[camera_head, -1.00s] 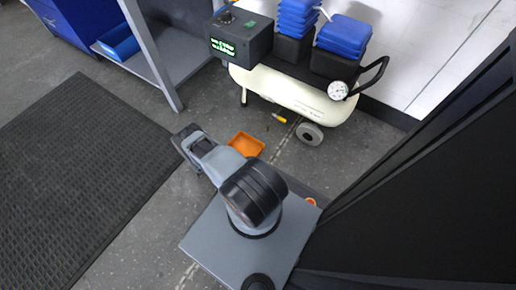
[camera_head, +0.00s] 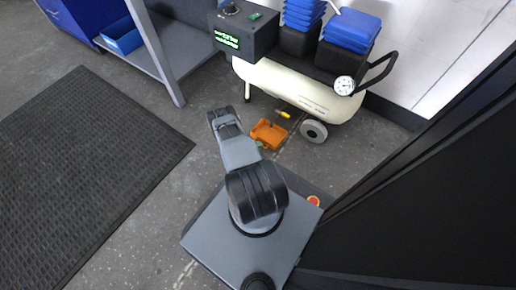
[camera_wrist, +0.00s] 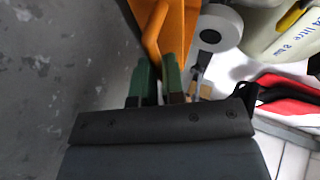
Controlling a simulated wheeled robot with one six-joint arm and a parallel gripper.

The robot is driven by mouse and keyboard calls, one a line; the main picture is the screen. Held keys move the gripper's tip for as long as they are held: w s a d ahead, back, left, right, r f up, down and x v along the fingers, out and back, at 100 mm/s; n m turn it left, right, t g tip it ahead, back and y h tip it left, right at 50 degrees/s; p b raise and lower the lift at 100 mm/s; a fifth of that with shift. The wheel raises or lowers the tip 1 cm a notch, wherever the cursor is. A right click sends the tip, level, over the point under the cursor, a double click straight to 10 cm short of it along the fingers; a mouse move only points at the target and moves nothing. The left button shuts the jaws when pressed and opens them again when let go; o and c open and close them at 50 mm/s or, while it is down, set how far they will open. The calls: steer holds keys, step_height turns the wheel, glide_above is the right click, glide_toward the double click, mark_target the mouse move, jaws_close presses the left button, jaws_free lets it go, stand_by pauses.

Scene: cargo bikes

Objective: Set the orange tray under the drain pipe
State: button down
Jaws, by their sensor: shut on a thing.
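The orange tray (camera_head: 268,134) is at the floor just in front of the white compressor tank (camera_head: 290,88). I cannot tell whether it touches the floor. My gripper (camera_wrist: 157,82) has green fingers shut on the tray's edge; the tray (camera_wrist: 172,28) runs up out of the wrist view. In the head view my arm mostly hides the gripper, and only a bit of green shows at the tray's near edge. A small yellow piece (camera_head: 284,114), perhaps the drain pipe's end, shows under the tank, just beyond the tray. A yellow part (camera_wrist: 292,17) also shows in the wrist view.
The compressor's wheel (camera_head: 313,130) stands close to the tray's right. A grey bench (camera_head: 179,62) is at the left, with its leg near the tank. A black mat (camera_head: 85,170) lies left on open floor. A dark panel (camera_head: 425,190) blocks the right.

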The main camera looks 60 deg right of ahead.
steer(key=shift+f, duration=0.75)
steer(key=shift+r, duration=0.1)
steer(key=c, duration=1.2)
jaws_free()
